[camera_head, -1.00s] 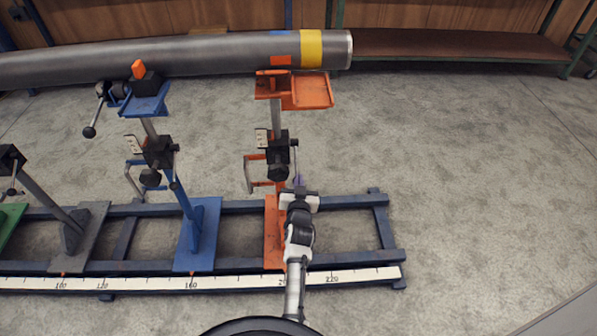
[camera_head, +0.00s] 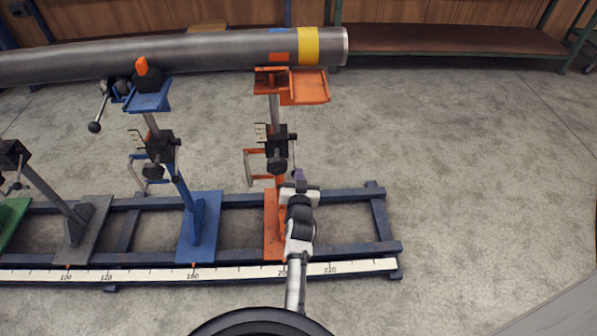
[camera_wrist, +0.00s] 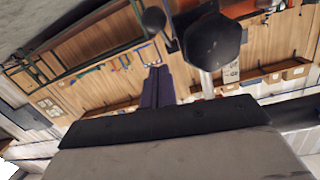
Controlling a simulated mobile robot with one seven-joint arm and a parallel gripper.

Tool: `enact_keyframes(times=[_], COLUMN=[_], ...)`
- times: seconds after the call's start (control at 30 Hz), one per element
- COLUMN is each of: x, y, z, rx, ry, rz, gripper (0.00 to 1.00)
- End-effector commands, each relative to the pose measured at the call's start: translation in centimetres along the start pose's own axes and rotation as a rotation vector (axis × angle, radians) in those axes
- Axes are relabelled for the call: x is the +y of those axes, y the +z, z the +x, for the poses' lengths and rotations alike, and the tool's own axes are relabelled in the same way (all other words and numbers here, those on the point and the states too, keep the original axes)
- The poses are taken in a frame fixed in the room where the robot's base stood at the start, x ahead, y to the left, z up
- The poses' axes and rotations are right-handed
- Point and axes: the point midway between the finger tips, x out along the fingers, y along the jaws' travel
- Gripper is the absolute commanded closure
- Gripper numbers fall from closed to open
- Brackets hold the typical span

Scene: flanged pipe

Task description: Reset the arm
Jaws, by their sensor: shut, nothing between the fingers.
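My arm reaches up from the bottom of the head view. My gripper (camera_head: 298,175) is at its far end, small and partly hidden by the wrist. In the wrist view its purple fingers (camera_wrist: 157,85) are together with nothing between them. In the head view the gripper lies over the lower part of the orange stand (camera_head: 274,150), just right of its post. In the wrist view a dark hexagonal knob (camera_wrist: 212,42) is close, right of the fingers. I cannot tell whether anything touches.
A blue stand (camera_head: 200,228) is left of the orange one. A blue rail frame (camera_head: 383,222) with a white scale (camera_head: 130,274) carries them. Floor (camera_head: 470,150) to the right is clear.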

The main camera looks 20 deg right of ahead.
Motion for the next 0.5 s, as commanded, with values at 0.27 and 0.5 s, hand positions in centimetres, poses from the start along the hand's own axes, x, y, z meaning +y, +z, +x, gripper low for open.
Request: enact_keyframes(times=[0.27,0.5], x=[0.5,0.5], y=[2.7,3.3], z=[-4.7,-6.3], rx=[0.006,0.010], ry=[0.000,0.000], rz=[0.001,0.002], gripper=[1.00,1.00])
